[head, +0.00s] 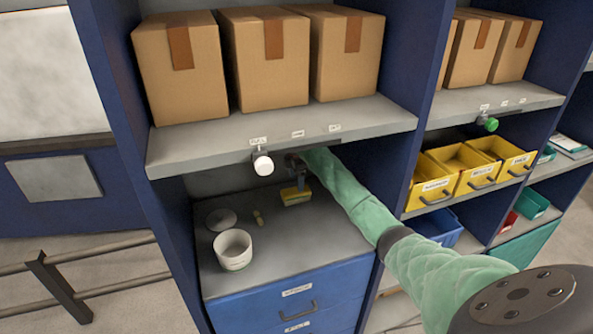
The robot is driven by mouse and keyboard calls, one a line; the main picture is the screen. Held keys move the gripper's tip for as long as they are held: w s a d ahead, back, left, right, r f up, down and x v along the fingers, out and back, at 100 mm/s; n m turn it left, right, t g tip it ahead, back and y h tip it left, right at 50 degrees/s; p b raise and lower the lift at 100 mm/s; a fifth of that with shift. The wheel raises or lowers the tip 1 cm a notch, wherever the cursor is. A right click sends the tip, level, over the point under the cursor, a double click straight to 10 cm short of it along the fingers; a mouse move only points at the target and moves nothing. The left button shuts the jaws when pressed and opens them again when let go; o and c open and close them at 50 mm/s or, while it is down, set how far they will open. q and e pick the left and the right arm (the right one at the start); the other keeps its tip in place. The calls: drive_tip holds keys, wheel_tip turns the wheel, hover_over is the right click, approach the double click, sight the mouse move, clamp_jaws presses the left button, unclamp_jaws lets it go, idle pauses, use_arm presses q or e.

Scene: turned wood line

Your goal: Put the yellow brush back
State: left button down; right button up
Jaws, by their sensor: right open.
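The yellow brush (295,197) is at the back of the grey counter (315,238), under the lower shelf. Its yellow part shows; its upper part is hard to tell from my gripper. My right gripper (299,182) reaches in from the right under the shelf, just above the brush, with its jaws open. It is small and partly in shadow, so I cannot tell whether it touches the brush. My left gripper is not in view.
A white tub (233,250), a round lid (220,220) and a small tan piece (258,218) stand left on the counter. A white knob (263,163) sticks out from the shelf edge (215,155). Cardboard boxes (265,60) fill the shelf above. The counter's front right is clear.

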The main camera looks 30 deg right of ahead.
sight(296, 190)
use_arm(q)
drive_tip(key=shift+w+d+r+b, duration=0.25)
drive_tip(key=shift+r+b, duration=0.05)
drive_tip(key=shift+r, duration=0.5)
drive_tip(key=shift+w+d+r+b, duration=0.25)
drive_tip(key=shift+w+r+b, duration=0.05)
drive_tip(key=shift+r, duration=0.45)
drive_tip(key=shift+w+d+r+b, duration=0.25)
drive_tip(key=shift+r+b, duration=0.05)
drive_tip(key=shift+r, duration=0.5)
use_arm(e)
wheel_tip(296, 190, up, 6)
drive_tip(key=shift+f, duration=0.15)
